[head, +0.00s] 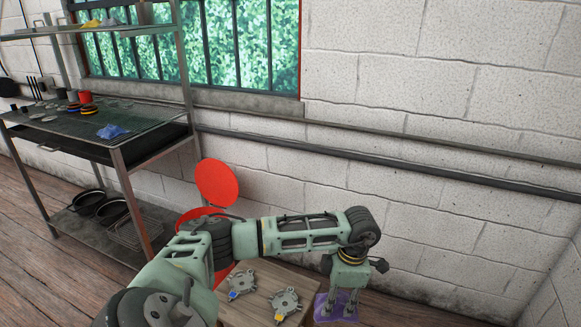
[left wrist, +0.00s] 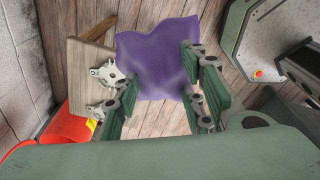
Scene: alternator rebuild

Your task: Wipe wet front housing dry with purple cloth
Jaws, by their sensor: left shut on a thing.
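My left gripper (head: 338,305) points down just past the right side of a small wooden table (head: 240,315). It is shut on the purple cloth (head: 322,309), which hangs spread out beyond the fingers in the left wrist view (left wrist: 150,55). Two grey metal housings lie apart on the table: one with a blue mark (head: 241,283) and one with a yellow mark (head: 287,303). Both also show partly in the left wrist view, left of the fingers. The cloth appears beside the housings; contact cannot be told. Wetness cannot be made out. My right gripper is not in view.
A red bin (head: 187,216) with its round lid (head: 216,182) raised stands behind my left arm. A metal shelf unit (head: 125,180) with small parts, a blue cloth (head: 112,131) and black pans stands at left. A block wall (head: 440,215) closes off the back.

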